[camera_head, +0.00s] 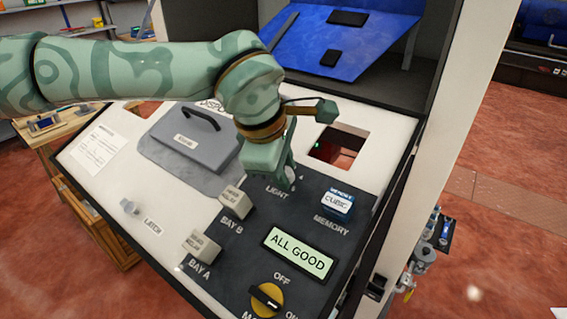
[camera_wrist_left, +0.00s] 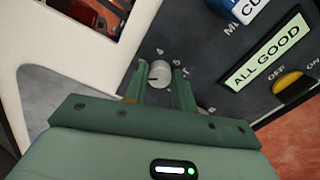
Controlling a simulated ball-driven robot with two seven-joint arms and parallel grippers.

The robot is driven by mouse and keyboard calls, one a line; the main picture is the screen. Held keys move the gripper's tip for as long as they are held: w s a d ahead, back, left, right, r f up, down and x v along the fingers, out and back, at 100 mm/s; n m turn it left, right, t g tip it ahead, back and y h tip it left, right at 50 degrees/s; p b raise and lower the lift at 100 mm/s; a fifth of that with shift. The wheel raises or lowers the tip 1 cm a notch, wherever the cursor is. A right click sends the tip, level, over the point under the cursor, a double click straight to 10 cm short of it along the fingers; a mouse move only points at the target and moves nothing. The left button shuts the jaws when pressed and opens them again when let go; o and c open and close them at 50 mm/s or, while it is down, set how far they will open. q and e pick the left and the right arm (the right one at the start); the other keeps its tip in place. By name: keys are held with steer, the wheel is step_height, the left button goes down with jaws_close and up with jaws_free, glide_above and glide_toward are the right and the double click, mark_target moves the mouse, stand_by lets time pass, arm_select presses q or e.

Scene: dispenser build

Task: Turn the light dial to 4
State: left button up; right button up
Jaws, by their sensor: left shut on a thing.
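In the head view my left gripper (camera_head: 286,177) reaches down to the panel beside the word LIGHT, and hides the dial. I cannot tell which number the dial points to. My right gripper is not in view.
A lit display (camera_head: 299,253) reads ALL GOOD. Near the dial are a blue-and-white memory block (camera_head: 338,203), a square opening (camera_head: 340,147), and the Bay B (camera_head: 236,202) and Bay A (camera_head: 202,246) blocks. A yellow knob (camera_head: 267,300) is at the front, a grey handled lid (camera_head: 190,140) at left.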

arm_select(q)
steer(key=m, duration=0.2)
steer(key=m+p, duration=0.1)
steer(key=m, duration=0.1)
steer(key=shift+r+m, duration=0.2)
steer(key=shift+m, duration=0.1)
steer(key=m+p, duration=0.2)
steer(key=m, duration=0.2)
steer(key=shift+m, duration=0.3)
steer(key=m+p, duration=0.2)
steer(key=m, duration=0.3)
steer(key=shift+a, duration=0.1)
steer(key=shift+f+m+p, duration=0.15)
steer(key=shift+m+p, duration=0.95)
steer(key=shift+m, duration=0.9)
steer(key=o, duration=1)
